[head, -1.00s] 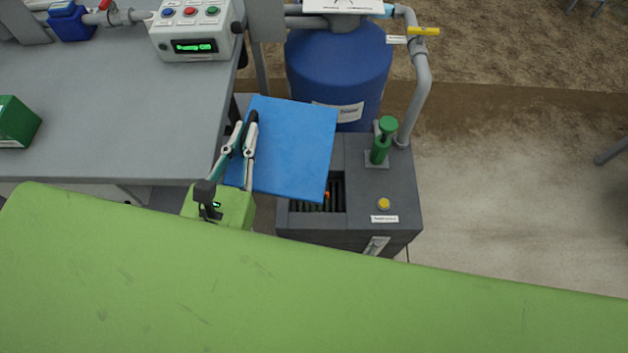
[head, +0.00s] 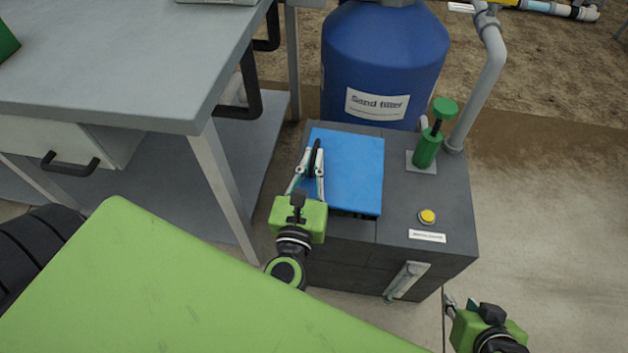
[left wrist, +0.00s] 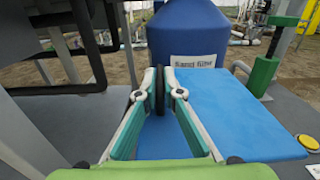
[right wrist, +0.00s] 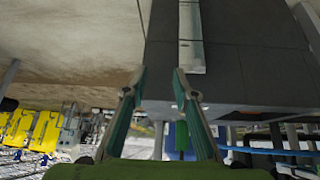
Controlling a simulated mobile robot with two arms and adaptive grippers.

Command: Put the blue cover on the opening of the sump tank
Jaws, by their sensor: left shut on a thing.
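The blue cover (head: 352,170) is over the opening of the dark grey sump tank (head: 400,245), roughly level. A thin dark gap shows under its near edge, so I cannot tell whether it rests fully on the tank. My left gripper (head: 314,165) is shut on the black handle of the cover, near its left side. In the left wrist view the fingers (left wrist: 160,84) pinch the handle, and the blue cover (left wrist: 235,120) spreads to the right. My right gripper (head: 452,302) is in front of the tank, low at the right. In the right wrist view its fingers (right wrist: 160,75) are apart and empty.
A green hand pump (head: 430,140) and a yellow button (head: 428,216) stand on the tank top, right of the cover. The blue sand filter (head: 383,60) is behind. A grey bench (head: 130,70) is at the left. A sight gauge (head: 405,281) is on the tank front.

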